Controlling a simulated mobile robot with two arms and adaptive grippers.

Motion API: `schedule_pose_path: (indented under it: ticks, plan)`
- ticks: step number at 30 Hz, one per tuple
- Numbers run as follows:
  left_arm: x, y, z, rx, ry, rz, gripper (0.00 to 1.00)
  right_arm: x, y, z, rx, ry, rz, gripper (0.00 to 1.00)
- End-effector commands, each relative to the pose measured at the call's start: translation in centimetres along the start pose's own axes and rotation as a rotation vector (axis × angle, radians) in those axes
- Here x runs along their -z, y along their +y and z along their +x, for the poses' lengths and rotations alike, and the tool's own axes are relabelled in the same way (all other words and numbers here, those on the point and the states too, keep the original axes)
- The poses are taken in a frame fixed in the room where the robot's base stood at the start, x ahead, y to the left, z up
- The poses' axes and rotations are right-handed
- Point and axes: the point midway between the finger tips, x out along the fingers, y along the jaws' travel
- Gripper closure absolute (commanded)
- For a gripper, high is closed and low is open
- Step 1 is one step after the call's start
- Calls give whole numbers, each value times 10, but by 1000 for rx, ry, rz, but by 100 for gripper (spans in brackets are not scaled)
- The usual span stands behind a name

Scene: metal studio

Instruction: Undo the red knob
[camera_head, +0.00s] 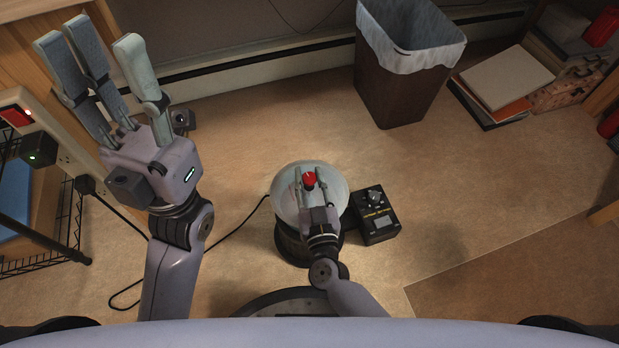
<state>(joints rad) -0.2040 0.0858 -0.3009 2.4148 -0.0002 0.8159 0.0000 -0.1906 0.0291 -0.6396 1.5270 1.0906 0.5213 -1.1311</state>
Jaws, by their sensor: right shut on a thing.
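The red knob (309,180) sits near the middle of the round, pale-topped device (285,204), which stands on the floor. My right gripper (310,178) is over the device from the near side, with its fingers closed around the red knob. My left gripper (92,68) is raised at the upper left, well away from the knob. Its fingers are spread apart and nothing is between them.
A small black box with a dial (378,215) stands right beside the device. A lined waste bin (402,75) is behind. Papers (506,80) lie at the back right. A power strip (50,128) and a wire rack (65,235) are at the left.

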Motion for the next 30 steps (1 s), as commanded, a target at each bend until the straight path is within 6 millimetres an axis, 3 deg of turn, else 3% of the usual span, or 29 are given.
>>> schedule_pose_path:
  ticks: [6,17,27,30]
  plan:
    - [0,0,0,0,1,0,60,0,1,0,-2,0,0,99]
    - [1,0,2,1,3,0,60,0,2,0,58,1,-5,100]
    - [-2,0,-10,8,-20,-1,60,-3,4,1,311,1,-11,100]
    - [-3,0,0,-16,31,7,60,-5,4,1,408,2,-14,100]
